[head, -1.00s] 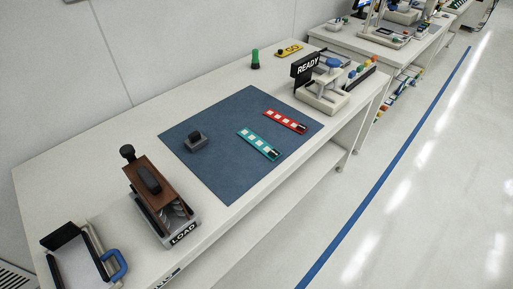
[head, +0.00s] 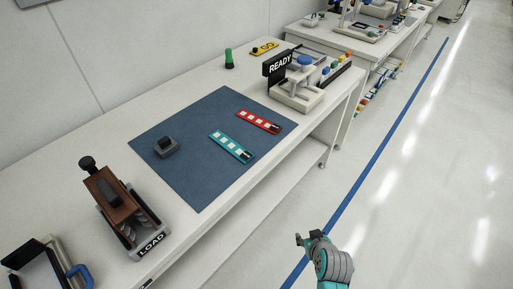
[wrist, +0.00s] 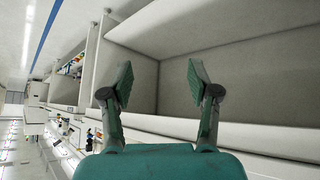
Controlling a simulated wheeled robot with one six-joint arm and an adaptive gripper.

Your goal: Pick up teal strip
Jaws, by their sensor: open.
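The teal strip (head: 231,146) lies flat on the dark blue mat (head: 190,180), near its right edge, with white squares along it and a dark end. A similar red strip (head: 259,122) lies beside it, farther back. My gripper (head: 308,238) is over the floor in front of the table, at the lower middle of the head view, well apart from the strip. In the wrist view my gripper (wrist: 158,85) has its two fingers spread with nothing between them. The wrist view faces the table's side and lower shelf, and the strip does not show there.
A small dark block (head: 167,148) sits on the mat's left. A brown and metal LOAD device (head: 122,210) stands at the near left. A READY press (head: 299,88) stands at the back right, and a green cylinder (head: 229,59) at the back. The floor to the right is open.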

